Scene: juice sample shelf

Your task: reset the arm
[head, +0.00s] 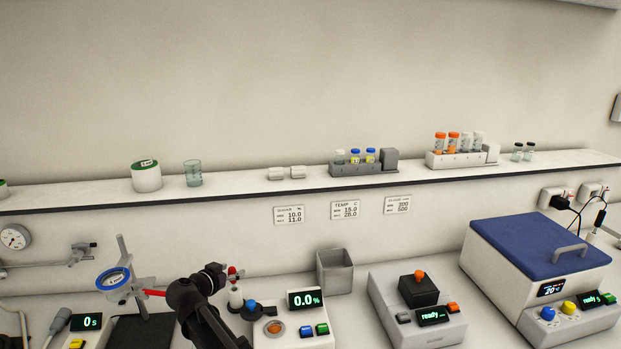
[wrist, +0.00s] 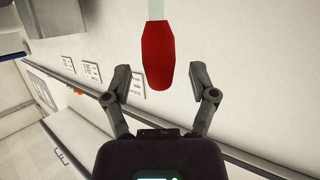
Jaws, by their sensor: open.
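My gripper (wrist: 160,72) is open in the wrist view, with its two dark fingers spread wide. A red tapered piece (wrist: 157,55) on a pale, clear-looking stem shows between the fingertips, with a gap on both sides. I cannot tell how far beyond the fingers it is. In the head view my dark arm reaches up from the bottom edge at left of centre, over the bench. Its fingers are hard to make out there.
The shelf (head: 235,190) holds a green-lidded jar (head: 146,177), a beaker (head: 193,173) and two vial racks. Close right of my arm is a meter reading 0.0% (head: 305,300). A grey bin (head: 334,271), an orange-knobbed device (head: 418,300) and a blue-lidded bath (head: 535,245) stand further right.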

